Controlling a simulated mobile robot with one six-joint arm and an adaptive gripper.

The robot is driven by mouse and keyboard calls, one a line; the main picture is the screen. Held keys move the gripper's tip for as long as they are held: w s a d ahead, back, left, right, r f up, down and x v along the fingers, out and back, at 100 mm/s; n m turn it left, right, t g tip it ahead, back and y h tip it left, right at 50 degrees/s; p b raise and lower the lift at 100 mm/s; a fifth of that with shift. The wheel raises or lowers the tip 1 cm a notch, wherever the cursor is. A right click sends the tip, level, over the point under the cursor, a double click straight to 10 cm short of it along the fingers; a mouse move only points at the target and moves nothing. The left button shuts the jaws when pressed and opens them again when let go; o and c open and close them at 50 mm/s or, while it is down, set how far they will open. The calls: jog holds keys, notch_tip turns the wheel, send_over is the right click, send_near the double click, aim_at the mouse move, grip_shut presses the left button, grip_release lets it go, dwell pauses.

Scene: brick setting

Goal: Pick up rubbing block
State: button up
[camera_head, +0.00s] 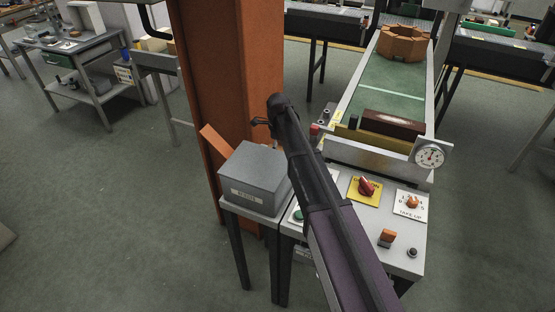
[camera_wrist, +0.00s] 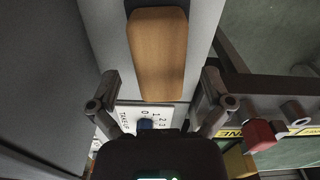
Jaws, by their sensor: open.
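A tan-brown block with cut corners, which looks like the rubbing block (camera_wrist: 158,55), lies on a light grey surface in the wrist view. I cannot pick it out in the head view, where my arm covers part of the control panel. My gripper (camera_wrist: 160,82) is open, with one finger to each side of the block's near part in the picture. Nothing is held. In the head view my gripper (camera_head: 261,124) shows only in part, above the grey box and in front of the orange pillar.
A grey lidded box (camera_head: 254,178) stands beside the control panel (camera_head: 402,262), which has knobs and switches. An orange pillar (camera_head: 228,75) rises behind. A conveyor (camera_head: 385,85) carries a dark red-brown block (camera_head: 392,122).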

jog(key=shift+f+b, duration=0.35)
jog(key=shift+f, duration=0.25)
jog(key=c, duration=1.3)
